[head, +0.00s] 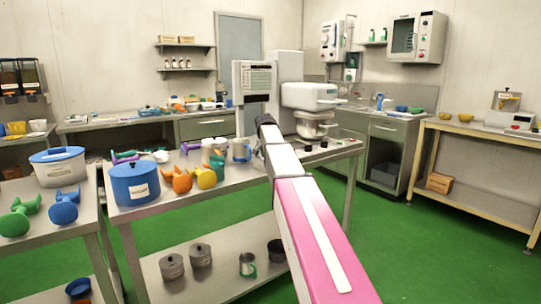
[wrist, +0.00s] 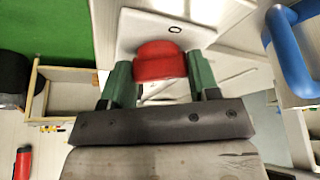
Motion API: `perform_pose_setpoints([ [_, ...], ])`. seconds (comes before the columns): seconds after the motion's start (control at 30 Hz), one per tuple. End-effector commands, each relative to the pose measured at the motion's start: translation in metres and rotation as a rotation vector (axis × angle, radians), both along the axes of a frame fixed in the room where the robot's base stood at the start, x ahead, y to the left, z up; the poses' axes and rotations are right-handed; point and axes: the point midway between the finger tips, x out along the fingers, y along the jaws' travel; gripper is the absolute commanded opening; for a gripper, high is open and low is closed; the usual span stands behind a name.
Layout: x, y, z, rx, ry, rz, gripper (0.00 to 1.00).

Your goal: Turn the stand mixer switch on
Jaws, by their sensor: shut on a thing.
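The stand mixer (head: 308,95) is the white machine at the back of the steel table in the head view. In the wrist view a red switch (wrist: 158,60) stands out from a white plate (wrist: 140,27) with a small dark ring mark. My gripper (wrist: 158,76) has its green fingers on both sides of the red switch and is shut on it. In the head view my arm reaches toward the mixer, and my fingertips and the switch are hidden there. I cannot tell the switch's on or off position.
The steel table holds a blue pot (head: 135,185), an orange item (head: 180,181) and several cups left of my arm. A blue handle-like bar (wrist: 290,50) is close at the right of the wrist view. Green floor (head: 400,250) is open at right.

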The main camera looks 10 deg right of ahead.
Motion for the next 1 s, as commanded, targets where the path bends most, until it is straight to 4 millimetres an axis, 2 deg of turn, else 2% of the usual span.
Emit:
perform_pose_setpoints([
  [0.5,0.0022,0.0015,0.0006,0.000,0.001,-0.422,0.32],
  [1.0,0.0019,0.0016,0.0005,0.002,-0.001,-0.569,0.32],
])
